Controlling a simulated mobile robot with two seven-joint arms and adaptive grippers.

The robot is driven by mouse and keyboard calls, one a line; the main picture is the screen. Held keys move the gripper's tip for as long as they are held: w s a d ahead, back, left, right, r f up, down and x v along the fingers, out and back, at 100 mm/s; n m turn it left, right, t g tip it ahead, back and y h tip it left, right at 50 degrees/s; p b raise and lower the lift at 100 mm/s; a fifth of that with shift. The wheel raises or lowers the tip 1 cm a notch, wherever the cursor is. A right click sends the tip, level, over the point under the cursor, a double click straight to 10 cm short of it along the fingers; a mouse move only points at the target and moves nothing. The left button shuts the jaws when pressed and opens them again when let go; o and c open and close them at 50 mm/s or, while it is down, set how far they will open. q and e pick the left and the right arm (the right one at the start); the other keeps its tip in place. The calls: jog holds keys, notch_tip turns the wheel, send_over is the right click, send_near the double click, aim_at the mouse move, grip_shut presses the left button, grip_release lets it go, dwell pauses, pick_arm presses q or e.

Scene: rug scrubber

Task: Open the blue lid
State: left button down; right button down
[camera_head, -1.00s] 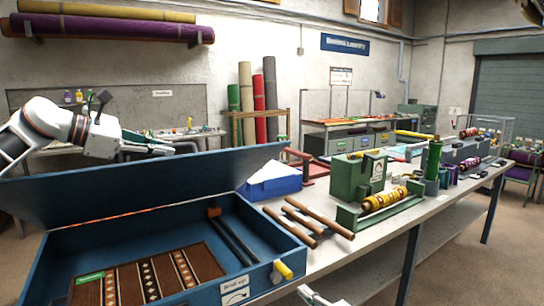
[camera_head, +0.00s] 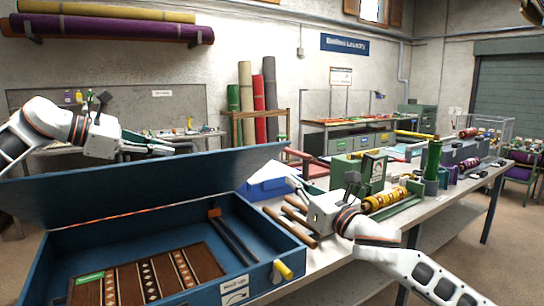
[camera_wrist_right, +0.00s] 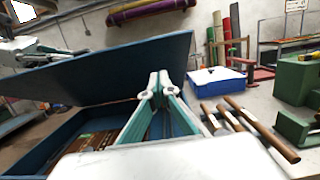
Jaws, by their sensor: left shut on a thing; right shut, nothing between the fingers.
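The blue lid (camera_head: 150,180) stands raised and tilted at the back of the open blue box (camera_head: 255,283). It also shows in the right wrist view (camera_wrist_right: 100,70). My left gripper (camera_head: 178,146) is at the lid's upper edge, shut on the lid; its fingertips are partly hidden. My right gripper (camera_head: 292,187) is shut and empty, to the right of the box and over the bench. In the right wrist view, its fingertips (camera_wrist_right: 158,86) meet in front of the lid.
The box holds a patterned brown rug (camera_head: 150,280) and dark rods. A yellow knob (camera_head: 283,270) sticks out at its front.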

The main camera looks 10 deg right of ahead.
pick_arm(q)
jog(key=shift+f, duration=0.1)
pick_arm(e)
send_near(264, 150)
notch_tip(264, 150, down, 2)
jog(key=w+a, duration=0.1)
jog(key=w, duration=0.2)
pick_arm(q)
jog(key=shift+a, duration=0.1)
pick_arm(e)
jog(key=shift+w+a+r, duration=0.2)
jog(key=shift+w+r, duration=0.35)
jog(key=shift+r, duration=0.25)
jog(key=shift+w+a+r, duration=0.2)
jog(key=shift+w+r, duration=0.35)
jog(key=shift+r, duration=0.2)
